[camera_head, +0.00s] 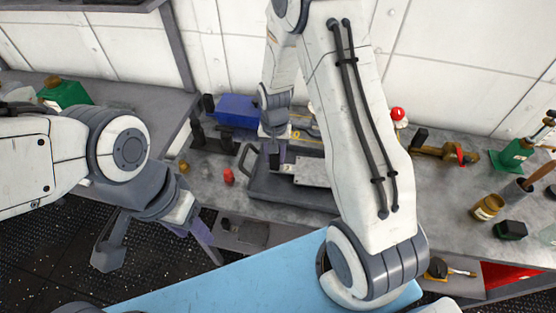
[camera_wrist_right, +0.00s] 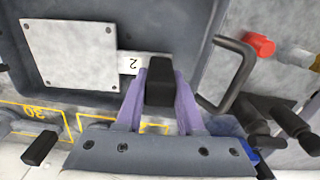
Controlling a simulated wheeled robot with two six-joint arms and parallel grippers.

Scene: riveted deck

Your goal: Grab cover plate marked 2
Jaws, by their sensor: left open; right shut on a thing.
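The cover plate marked 2 is a pale grey metal plate (camera_wrist_right: 72,54) with dark screws at its corners. In the right wrist view its white tab (camera_wrist_right: 129,63) shows a "2", upside down, beside a black grip (camera_wrist_right: 160,82). My right gripper (camera_wrist_right: 161,95) has its purple fingers shut on that black grip. In the head view the plate (camera_head: 311,172) is within the outline of a dark grey tray (camera_head: 285,193), partly hidden by my right arm; I cannot tell whether it touches the tray. My left gripper (camera_head: 197,229) is open and empty near the bench's front left, its fingers partly hidden.
The tray has a raised handle (camera_wrist_right: 236,75). A blue box (camera_head: 236,110) stands behind it, and a red cylinder (camera_head: 228,176) stands to its left. Green containers, an amber jar (camera_head: 487,207) and tools crowd the bench's right. Some bench surface left of the tray is clear.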

